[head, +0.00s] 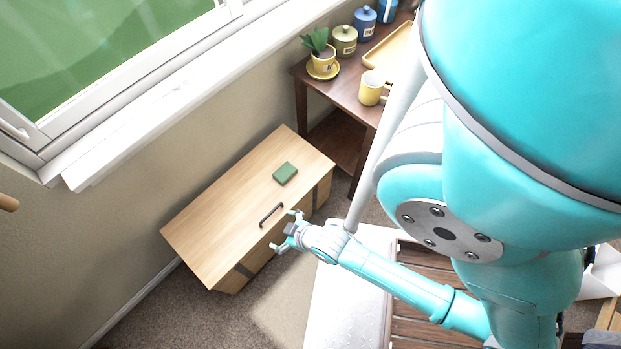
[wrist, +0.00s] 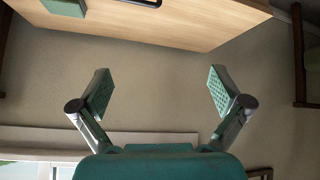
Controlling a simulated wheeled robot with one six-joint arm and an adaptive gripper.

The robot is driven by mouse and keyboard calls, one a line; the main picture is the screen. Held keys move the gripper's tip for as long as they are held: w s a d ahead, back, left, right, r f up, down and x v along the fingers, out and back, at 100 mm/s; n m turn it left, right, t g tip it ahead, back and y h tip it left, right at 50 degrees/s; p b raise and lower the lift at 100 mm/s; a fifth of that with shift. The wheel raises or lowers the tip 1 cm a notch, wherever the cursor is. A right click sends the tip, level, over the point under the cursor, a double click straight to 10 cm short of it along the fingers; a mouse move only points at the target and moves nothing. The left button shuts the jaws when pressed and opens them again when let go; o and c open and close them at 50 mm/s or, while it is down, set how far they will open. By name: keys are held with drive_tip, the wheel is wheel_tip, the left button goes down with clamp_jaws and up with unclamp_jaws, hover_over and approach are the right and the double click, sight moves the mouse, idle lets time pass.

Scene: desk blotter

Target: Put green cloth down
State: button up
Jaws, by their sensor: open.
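The green cloth (head: 285,173) lies as a small folded block on top of the light wooden chest (head: 220,221), toward its right end. It also shows at the top left of the wrist view (wrist: 64,7), on the chest top (wrist: 200,22). My gripper (head: 284,231) is open and empty beside the front edge of the chest, close to the dark handle (head: 271,214). In the wrist view my gripper (wrist: 160,90) has its two fingers wide apart with nothing between them. The cloth is apart from the fingers.
A dark wooden side table (head: 344,96) holds a potted plant (head: 322,58), a yellow mug (head: 371,88), several canisters and a tray (head: 388,47). A window sill (head: 150,110) runs above the chest. The left part of the chest top is clear.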

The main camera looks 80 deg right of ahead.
drive_tip(key=s+a+r+n+t+y, duration=0.1)
drive_tip(key=s+a+r+t, duration=0.1)
drive_tip(key=r, duration=0.6)
drive_tip(key=s+a+r+t+y, duration=0.1)
drive_tip(key=s+a+r, duration=0.3)
drive_tip(key=r, duration=0.5)
drive_tip(key=s+a+r+n+t+y, duration=0.1)
drive_tip(key=s+a+r+t, duration=0.2)
drive_tip(key=r, duration=0.5)
drive_tip(key=shift+s+r+n+t, duration=0.3)
drive_tip(key=shift+s+r+t, duration=0.1)
drive_tip(key=shift+t, duration=0.1)
